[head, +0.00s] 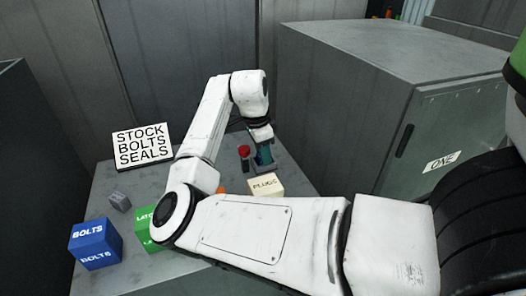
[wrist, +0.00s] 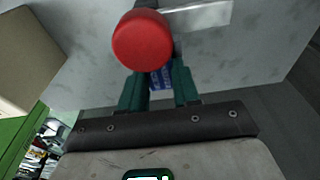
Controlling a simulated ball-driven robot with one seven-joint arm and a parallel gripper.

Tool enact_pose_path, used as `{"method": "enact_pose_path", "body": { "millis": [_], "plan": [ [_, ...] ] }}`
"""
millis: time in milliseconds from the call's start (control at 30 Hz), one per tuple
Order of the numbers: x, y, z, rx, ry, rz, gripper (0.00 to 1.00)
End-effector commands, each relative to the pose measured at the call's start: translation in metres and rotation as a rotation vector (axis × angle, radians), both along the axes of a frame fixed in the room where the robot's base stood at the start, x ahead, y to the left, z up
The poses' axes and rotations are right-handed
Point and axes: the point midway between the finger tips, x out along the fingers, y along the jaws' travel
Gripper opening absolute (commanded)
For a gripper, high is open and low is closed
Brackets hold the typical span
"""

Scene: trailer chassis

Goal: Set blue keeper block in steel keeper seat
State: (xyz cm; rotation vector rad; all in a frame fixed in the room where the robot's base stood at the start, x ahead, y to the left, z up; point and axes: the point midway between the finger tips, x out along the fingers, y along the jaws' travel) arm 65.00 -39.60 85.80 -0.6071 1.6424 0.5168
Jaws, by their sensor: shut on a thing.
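My gripper (head: 263,157) is over the far right part of the grey table. In the wrist view its two green fingers (wrist: 160,88) are shut on a blue block (wrist: 160,78) with pale lettering, taken to be the keeper block. Only a small piece of the block shows between the fingers; the red knob hides part of it. The red knob (head: 244,151) stands just left of my gripper in the head view, and in the wrist view it (wrist: 142,40) is just beyond the fingers. I cannot clearly make out the steel keeper seat, nor whether the block touches anything.
A cream PLUGS box (head: 266,186) stands close in front of my gripper. A blue BOLTS box (head: 95,243), a green box (head: 145,228) and a small grey block (head: 119,201) are at left. A sign (head: 141,145) stands behind. A large grey cabinet (head: 390,90) borders the right.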

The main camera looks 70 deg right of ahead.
Motion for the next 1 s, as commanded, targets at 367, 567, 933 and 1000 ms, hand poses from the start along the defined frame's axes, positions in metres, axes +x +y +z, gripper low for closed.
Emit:
{"method": "enact_pose_path", "body": {
  "millis": [367, 567, 933, 1000],
  "plan": [
    [-0.001, 0.001, -0.016, 0.011, 0.002, 0.002, 0.35],
    [-0.001, 0.001, -0.017, 0.014, 0.003, 0.002, 0.54],
    [-0.001, 0.002, -0.012, 0.017, 0.002, 0.002, 0.57],
    [0.0, 0.002, -0.003, 0.018, 0.0, 0.003, 0.57]
  ]
}}
